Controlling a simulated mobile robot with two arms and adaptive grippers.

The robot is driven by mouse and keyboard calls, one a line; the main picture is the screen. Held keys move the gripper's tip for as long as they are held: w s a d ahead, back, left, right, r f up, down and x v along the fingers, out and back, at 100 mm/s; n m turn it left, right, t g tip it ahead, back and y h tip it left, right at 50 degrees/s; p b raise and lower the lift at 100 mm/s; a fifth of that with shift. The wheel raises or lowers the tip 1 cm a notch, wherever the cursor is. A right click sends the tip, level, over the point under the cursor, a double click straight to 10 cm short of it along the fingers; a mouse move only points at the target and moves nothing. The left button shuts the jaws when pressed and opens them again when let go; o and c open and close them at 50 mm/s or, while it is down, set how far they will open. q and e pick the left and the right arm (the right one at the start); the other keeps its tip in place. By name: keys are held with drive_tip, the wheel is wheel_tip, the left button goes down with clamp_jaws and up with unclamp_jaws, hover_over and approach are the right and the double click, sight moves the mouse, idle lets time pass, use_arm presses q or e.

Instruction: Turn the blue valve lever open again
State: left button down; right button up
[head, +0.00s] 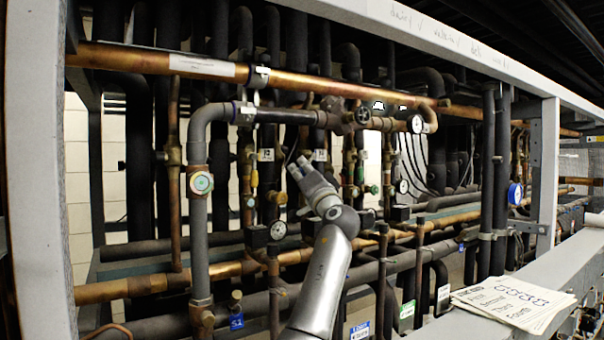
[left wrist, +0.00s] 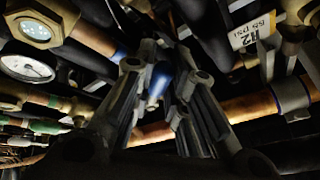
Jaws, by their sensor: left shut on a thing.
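The blue valve lever (left wrist: 160,79) shows in the left wrist view between the two fingers of my left gripper (head: 297,168), with a pale end towards the camera. The gripper is shut on it, and the fingers cover part of its sides. In the head view my left arm rises from the bottom middle and the gripper points up and left among the pipes. I cannot make out the lever there. My right gripper is in neither view.
A copper pipe (head: 130,59) runs across above my gripper. A grey vertical pipe (head: 198,240) with a round gauge stands to the left. Gauges and valves crowd close around the hand. Papers (head: 514,302) lie on the grey ledge at the right.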

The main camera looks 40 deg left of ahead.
use_arm(q)
drive_tip(key=shift+s+a+r, duration=0.1)
drive_tip(key=shift+s+r, duration=0.05)
drive_tip(key=shift+r, duration=0.15)
drive_tip(key=c, duration=1.9)
unclamp_jaws()
drive_tip(key=o, duration=0.5)
drive_tip(key=shift+w+a+f, duration=0.2)
drive_tip(key=shift+a+f, duration=0.1)
drive_tip(key=shift+c, duration=0.2)
drive_tip(key=shift+d, duration=0.1)
